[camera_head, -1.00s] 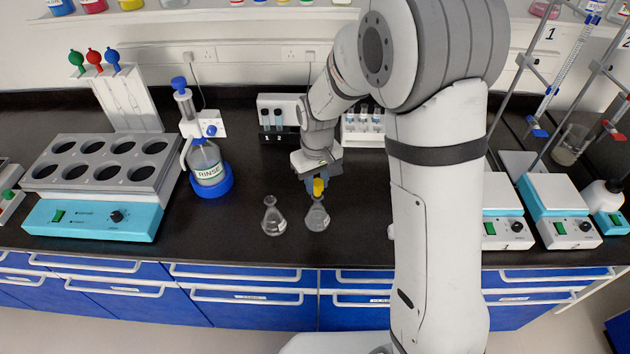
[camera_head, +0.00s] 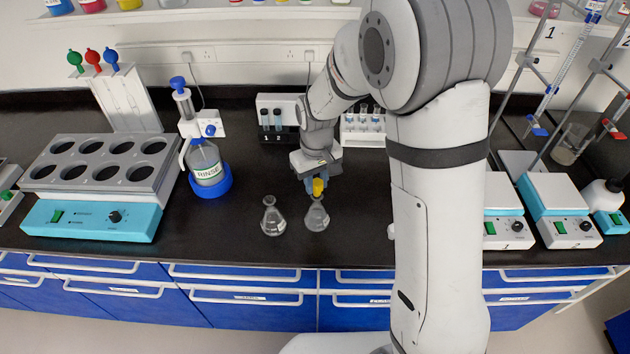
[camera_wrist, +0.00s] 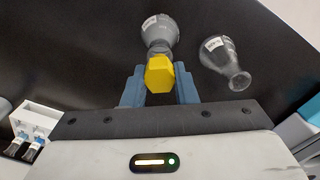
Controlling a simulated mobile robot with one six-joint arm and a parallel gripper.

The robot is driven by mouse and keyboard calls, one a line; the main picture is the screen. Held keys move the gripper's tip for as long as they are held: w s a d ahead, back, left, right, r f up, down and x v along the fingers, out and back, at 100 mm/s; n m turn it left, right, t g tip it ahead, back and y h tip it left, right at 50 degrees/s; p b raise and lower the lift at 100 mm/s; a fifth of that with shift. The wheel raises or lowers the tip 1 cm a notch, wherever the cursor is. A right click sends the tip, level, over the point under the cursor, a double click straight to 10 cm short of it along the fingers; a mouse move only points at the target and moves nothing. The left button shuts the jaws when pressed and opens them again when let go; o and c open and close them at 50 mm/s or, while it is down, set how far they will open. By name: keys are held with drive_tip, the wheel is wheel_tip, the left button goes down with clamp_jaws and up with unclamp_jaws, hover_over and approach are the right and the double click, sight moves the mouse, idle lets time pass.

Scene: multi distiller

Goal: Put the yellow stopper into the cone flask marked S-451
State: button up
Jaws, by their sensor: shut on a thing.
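The yellow stopper (camera_head: 318,186) is held between the fingers of my gripper (camera_head: 314,184), right at the mouth of a clear cone flask (camera_head: 317,216). In the wrist view the stopper (camera_wrist: 159,74) sits between the two blue-grey fingers (camera_wrist: 159,88), in line with the neck of that flask (camera_wrist: 160,32). I cannot tell how far the stopper is inside the neck. A second cone flask (camera_head: 272,218) stands open just to the left; it also shows in the wrist view (camera_wrist: 222,62). Both flasks carry white labels too small to read.
Small vial racks (camera_head: 278,118) stand behind my gripper. Hotplates (camera_head: 560,225) are at the right. The black bench (camera_head: 240,225) is clear around the flasks.

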drive_tip(key=shift+f+b, duration=0.85)
drive_tip(key=shift+f, duration=0.25)
idle(0.3)
drive_tip(key=o, duration=1)
drive_tip(key=shift+r, duration=0.15)
wheel_tip(320, 180, up, 7)
drive_tip(key=shift+f+b, duration=0.1)
drive_tip(key=shift+b, duration=0.45)
drive_tip(key=shift+r, duration=0.4)
